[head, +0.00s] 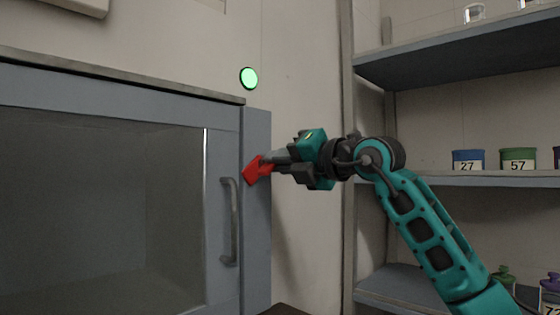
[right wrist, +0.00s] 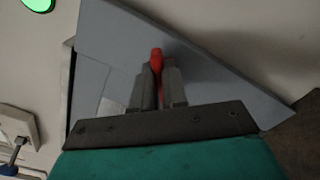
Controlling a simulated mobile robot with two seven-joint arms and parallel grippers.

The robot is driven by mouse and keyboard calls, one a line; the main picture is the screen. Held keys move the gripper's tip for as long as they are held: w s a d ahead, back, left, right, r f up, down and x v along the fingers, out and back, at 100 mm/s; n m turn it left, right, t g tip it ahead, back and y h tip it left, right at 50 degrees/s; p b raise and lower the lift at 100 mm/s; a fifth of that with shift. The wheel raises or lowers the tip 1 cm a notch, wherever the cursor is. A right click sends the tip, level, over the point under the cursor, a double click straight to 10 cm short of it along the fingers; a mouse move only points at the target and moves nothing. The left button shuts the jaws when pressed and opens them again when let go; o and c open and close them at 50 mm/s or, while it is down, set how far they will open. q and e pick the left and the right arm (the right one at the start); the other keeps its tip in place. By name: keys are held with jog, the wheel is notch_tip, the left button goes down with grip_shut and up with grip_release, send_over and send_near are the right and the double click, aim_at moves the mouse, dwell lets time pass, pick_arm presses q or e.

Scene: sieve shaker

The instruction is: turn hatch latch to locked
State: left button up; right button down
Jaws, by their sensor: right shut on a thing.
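The red hatch latch (head: 256,170) sits on the grey front post of the cabinet, right of the glass hatch (head: 120,215) and its vertical handle (head: 229,222). In the head view the latch slants. My right gripper (head: 273,165) comes in from the right and is shut on the latch. In the right wrist view the red latch (right wrist: 156,62) shows between the two grey fingers (right wrist: 156,85), which hide part of it. The hatch looks closed. My left gripper is not in view.
A round green light (head: 249,78) glows on the wall above the cabinet. Shelves (head: 460,180) at the right hold labelled containers, among them a blue one (head: 468,160) and a green one (head: 518,160). My right arm spans the space before the shelves.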

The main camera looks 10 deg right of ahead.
pick_arm(q)
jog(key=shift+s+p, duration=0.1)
jog(key=shift+p, duration=0.25)
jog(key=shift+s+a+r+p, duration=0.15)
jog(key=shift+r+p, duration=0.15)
jog(key=shift+p, duration=0.2)
pick_arm(e)
jog(key=shift+f+m, duration=0.15)
jog(key=shift+m, duration=3.55)
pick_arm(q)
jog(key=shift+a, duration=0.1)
pick_arm(e)
jog(key=shift+m, duration=0.3)
jog(key=c, duration=1.2)
grip_release()
jog(key=shift+o, duration=0.2)
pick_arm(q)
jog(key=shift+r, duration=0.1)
pick_arm(e)
jog(key=v, duration=1.3)
